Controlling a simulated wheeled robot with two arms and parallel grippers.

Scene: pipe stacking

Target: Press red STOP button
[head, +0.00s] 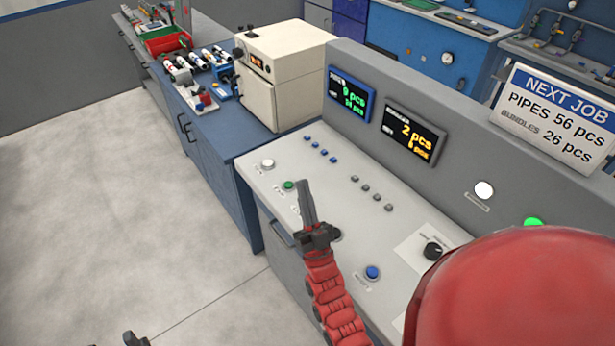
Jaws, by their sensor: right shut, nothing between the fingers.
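The sloped light-grey control panel (400,300) runs through the middle of the head view. My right gripper (304,184) is shut and empty, its fingers pointing up the picture over the panel. I cannot tell whether the fingertips touch the panel. A green button (289,185) shows just left of the fingers, and a white button (268,164) lies farther up-left. A blue button (371,272) is right of my red arm. I see no red button on the panel; the gripper and arm hide part of it. Dark tips of my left gripper (131,339) barely show at the bottom edge.
Small blue and grey buttons and a black knob (433,250) are on the panel. Two displays (412,134) and a NEXT JOB sign (555,118) stand behind. A blue workbench (215,150) with a cream box (280,75) is beyond. The floor at left is clear.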

